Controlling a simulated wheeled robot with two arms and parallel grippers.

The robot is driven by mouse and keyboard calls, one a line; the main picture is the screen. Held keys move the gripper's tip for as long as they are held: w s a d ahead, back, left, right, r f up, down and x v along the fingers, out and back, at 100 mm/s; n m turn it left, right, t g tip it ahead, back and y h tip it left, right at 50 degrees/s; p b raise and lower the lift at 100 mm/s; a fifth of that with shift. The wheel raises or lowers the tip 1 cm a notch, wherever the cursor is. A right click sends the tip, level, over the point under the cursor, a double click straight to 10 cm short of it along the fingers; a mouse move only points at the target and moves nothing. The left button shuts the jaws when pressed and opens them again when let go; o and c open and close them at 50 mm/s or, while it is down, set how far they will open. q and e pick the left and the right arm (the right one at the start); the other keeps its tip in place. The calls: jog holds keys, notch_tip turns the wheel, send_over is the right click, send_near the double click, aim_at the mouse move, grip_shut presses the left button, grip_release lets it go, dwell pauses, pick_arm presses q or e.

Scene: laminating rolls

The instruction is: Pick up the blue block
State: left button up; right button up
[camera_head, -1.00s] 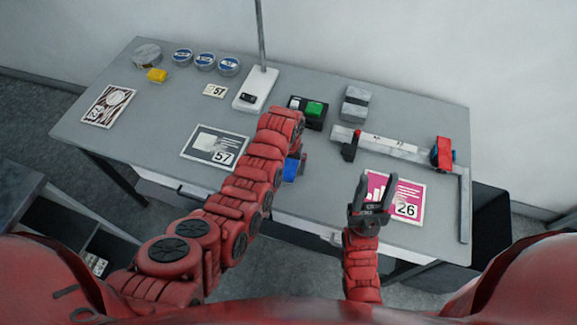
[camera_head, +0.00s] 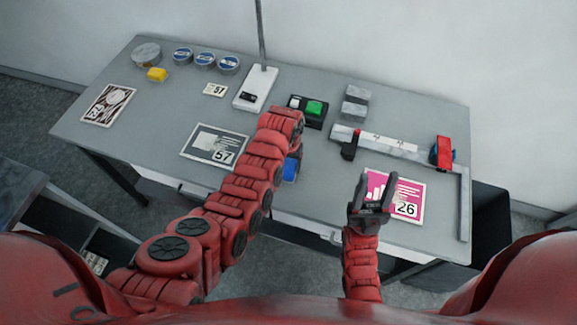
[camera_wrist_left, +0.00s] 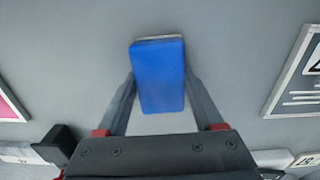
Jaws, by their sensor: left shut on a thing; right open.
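The blue block (camera_head: 290,169) is near the front edge of the table, partly hidden behind my left forearm. In the left wrist view the block (camera_wrist_left: 159,75) sits between the two fingers of my left gripper (camera_wrist_left: 160,90), one against each side. The gripper is shut on it. Whether the block touches the table or is lifted cannot be told. In the head view my left gripper is mostly hidden by its own arm. My right gripper (camera_head: 376,184) is open and empty, beside the pink card (camera_head: 378,180) numbered 26.

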aim_at(289, 164)
pick_arm(q)
jog(key=shift+r, duration=0.15)
jog(key=shift+r+b, duration=0.6)
jog(key=shift+r, duration=0.35)
notch_tip(289, 164, up, 5)
jog(key=shift+w+d+f+b, duration=0.1)
jog(key=shift+b, duration=0.65)
notch_tip(289, 164, up, 2)
jog(key=shift+r+p, duration=0.15)
jog(key=shift+p, duration=0.75)
jog(key=shift+r+p, duration=0.35)
jog(key=shift+r, duration=0.05)
